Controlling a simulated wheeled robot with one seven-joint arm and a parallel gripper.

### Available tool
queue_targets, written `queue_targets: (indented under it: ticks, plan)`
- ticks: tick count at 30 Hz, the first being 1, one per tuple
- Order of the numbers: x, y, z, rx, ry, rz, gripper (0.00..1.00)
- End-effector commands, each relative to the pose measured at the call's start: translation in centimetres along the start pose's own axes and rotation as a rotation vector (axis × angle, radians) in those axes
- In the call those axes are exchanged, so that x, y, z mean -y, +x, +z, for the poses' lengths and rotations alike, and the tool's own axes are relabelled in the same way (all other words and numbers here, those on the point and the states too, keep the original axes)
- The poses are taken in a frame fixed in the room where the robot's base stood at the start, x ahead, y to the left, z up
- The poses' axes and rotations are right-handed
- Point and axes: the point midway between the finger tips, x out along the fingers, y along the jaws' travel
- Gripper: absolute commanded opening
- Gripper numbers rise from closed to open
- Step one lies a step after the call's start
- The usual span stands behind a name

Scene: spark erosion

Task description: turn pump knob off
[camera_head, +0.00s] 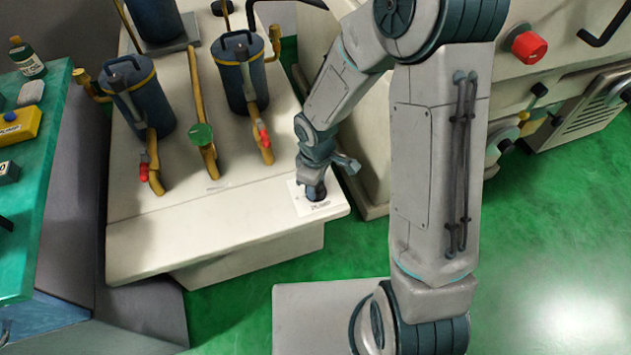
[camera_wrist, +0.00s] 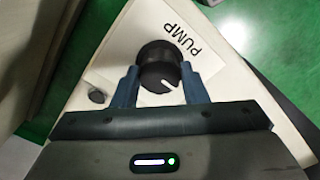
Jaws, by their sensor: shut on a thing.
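The pump knob (camera_wrist: 160,66) is a round black knob with a white pointer line, on a white plate (camera_wrist: 118,62) lettered PUMP. In the wrist view its pointer slants toward the lower right, away from the lettering. My gripper (camera_wrist: 160,78) has one blue-grey finger on each side of the knob and is shut on it. In the head view my gripper (camera_head: 313,188) points down at the white plate (camera_head: 322,206) near the front right corner of the cream bench (camera_head: 240,205). The knob is mostly hidden there by the gripper.
Dark blue canisters (camera_head: 243,75) with brown pipes, red-handled valves and a green valve wheel (camera_head: 201,134) stand on the bench, left of my arm. A cream machine with a red knob (camera_head: 529,47) is at the right. A green table (camera_head: 35,170) is at the left.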

Motion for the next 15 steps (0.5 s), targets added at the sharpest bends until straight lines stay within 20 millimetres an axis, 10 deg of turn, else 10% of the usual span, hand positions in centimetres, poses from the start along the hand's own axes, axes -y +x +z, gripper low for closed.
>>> queue_targets:
  ticks: [8, 9, 11, 15]
  plan:
    - [-0.03, -0.05, -0.07, -0.001, -0.004, 0.002, 0.17]
    - [-0.03, -0.05, -0.07, -0.001, -0.004, 0.002, 0.42]
    - [-0.03, -0.05, -0.06, -0.001, -0.004, 0.001, 0.59]
    - [-0.02, -0.03, -0.04, -0.001, -0.003, 0.001, 0.61]
